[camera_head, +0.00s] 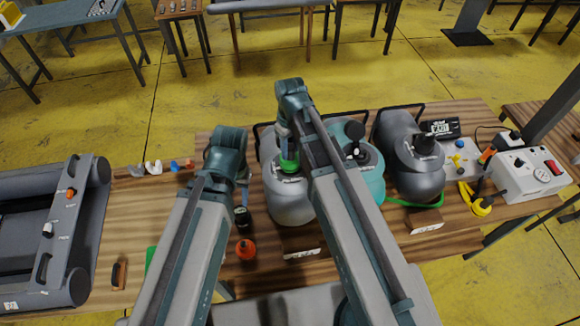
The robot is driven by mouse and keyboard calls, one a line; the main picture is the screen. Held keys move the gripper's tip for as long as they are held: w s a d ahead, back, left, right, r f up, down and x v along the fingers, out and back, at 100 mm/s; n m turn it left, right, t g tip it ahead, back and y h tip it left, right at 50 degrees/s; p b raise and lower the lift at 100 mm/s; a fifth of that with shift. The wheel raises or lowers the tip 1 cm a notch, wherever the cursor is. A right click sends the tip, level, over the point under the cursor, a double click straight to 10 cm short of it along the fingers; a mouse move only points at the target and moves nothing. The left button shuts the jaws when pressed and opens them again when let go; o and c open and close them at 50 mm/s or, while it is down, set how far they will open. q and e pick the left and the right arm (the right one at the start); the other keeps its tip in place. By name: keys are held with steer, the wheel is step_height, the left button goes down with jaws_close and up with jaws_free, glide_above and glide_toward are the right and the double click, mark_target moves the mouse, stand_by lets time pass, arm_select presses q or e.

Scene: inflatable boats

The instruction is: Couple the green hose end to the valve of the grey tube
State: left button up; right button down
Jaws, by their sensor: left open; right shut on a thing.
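A light grey tube (290,205) stands on the wooden table between my two arms. A teal tube (372,183) and a darker grey tube (418,178) stand to its right. My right gripper (287,150) points down over the light grey tube and is shut on the green hose end (288,165). The hose end is at the top of that tube; the valve is hidden there, so I cannot tell whether they touch. Part of the green hose (425,206) shows by the dark grey tube. My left gripper (242,190) is open, left of the light grey tube.
A small black item (242,217) and an orange item (245,250) stand below my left gripper. A white pump box (525,172) with a yellow fitting (481,206) nearby is at right. Small coloured parts lie at the back left.

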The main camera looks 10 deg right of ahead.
steer(key=shift+f+b, duration=0.55)
steer(key=shift+f, duration=0.05)
stand_by(0.4)
steer(key=m, duration=0.4)
steer(key=shift+m, duration=2.1)
steer(key=m, duration=0.4)
